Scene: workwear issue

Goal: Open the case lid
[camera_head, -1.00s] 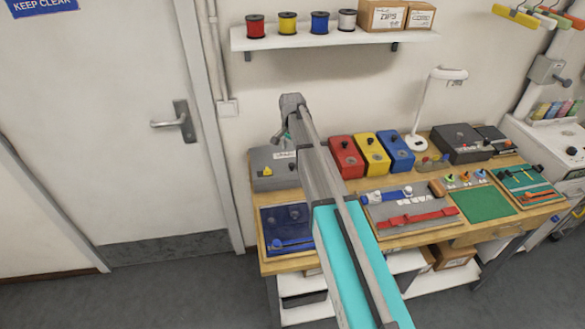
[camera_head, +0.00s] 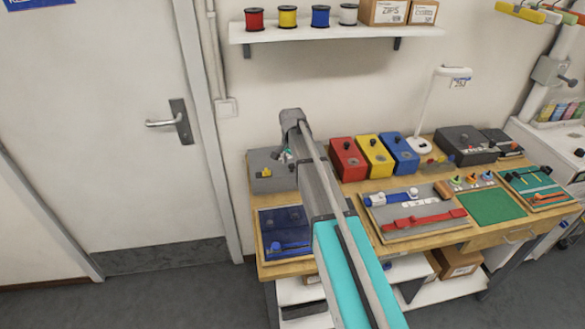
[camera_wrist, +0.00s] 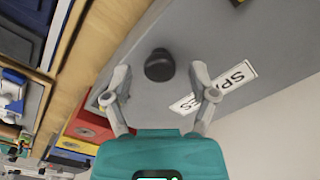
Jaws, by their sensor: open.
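A grey case (camera_head: 262,182) stands at the back left of the workbench, its lid down. In the wrist view its grey top (camera_wrist: 215,50) fills much of the picture, with a round black knob (camera_wrist: 159,65) and a white label (camera_wrist: 220,87) that is partly covered by a finger. My gripper (camera_head: 285,157) is just above the case. In the wrist view my gripper (camera_wrist: 157,97) is open and empty, its fingertips on either side of the knob's line and apart from it. The head view hides the knob behind my gripper.
Red (camera_head: 347,160), yellow (camera_head: 375,157) and blue (camera_head: 401,153) boxes stand close to the right of the case. A blue tray (camera_head: 272,222) lies in front of it. A lamp (camera_head: 428,110) and a dark box (camera_head: 465,145) stand further right. A shelf (camera_head: 330,34) hangs above.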

